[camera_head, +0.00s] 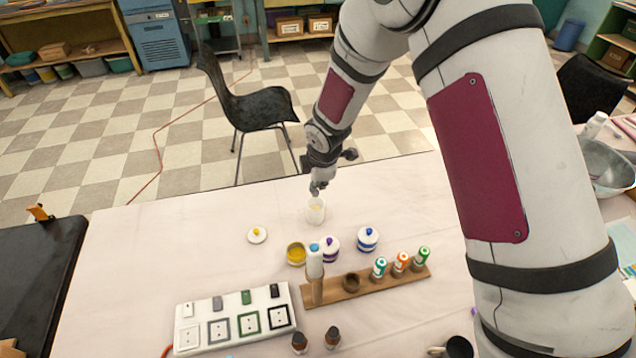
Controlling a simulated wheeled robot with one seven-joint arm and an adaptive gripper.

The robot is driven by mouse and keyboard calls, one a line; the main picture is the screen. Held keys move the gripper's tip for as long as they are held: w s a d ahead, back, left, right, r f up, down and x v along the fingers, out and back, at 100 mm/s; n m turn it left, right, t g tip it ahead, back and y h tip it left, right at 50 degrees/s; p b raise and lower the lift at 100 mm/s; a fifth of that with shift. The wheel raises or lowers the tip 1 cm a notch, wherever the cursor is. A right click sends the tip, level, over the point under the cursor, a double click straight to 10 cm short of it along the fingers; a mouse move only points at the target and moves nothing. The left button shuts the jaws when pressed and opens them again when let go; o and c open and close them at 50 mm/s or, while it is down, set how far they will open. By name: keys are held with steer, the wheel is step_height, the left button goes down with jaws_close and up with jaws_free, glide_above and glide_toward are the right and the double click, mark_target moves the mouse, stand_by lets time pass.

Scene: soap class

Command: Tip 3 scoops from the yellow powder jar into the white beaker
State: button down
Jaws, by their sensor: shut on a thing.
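The yellow powder jar (296,256) stands open on the table, with yellow powder showing inside its rim. A round white lid with a yellow knob (257,236) lies to its left. The white beaker (316,213) stands upright behind the jar, and a faint yellowish tint shows inside it. My gripper (320,187) is directly above the beaker, pointing down, and is shut on what is likely the scoop. The scoop itself is too small and too hidden to make out, so I cannot tell whether it bears powder.
Two lidded jars, purple-knobbed (331,246) and blue-knobbed (368,239), stand right of the yellow one. A wooden rack (350,284) holds several capped bottles. A white switch panel (235,319) and two dark bottles are in front.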

steer(key=shift+w+a+r+g+h+b, duration=0.2)
steer(key=shift+w+g+b, duration=0.35)
steer(key=shift+b, duration=0.2)
steer(key=shift+w+a+r+g+h+b, duration=0.15)
steer(key=shift+w+g+b, duration=0.3)
steer(key=shift+b, duration=0.25)
steer(key=shift+w+a+r+g+h+b, duration=0.1)
steer(key=shift+w+r+g+h+b, duration=0.1)
steer(key=shift+w+g+b, duration=0.4)
steer(key=shift+r+g+b, duration=0.2)
steer(key=shift+g+b, duration=0.1)
steer(key=shift+b, duration=0.2)
steer(key=shift+s, duration=0.1)
steer(key=s+a+f+n+p, duration=0.1)
steer(key=s+a+n+p, duration=0.15)
steer(key=s, duration=0.45)
steer(key=s+a+f+n+p, duration=0.2)
steer(key=s+n, duration=0.2)
steer(key=s, duration=0.3)
step_height(320, 180, down, 9)
steer(key=b, duration=0.3)
steer(key=shift+r+b, duration=0.15)
steer(key=shift+b, duration=0.2)
steer(key=shift+s+d+m, duration=0.1)
steer(key=shift+m, duration=0.15)
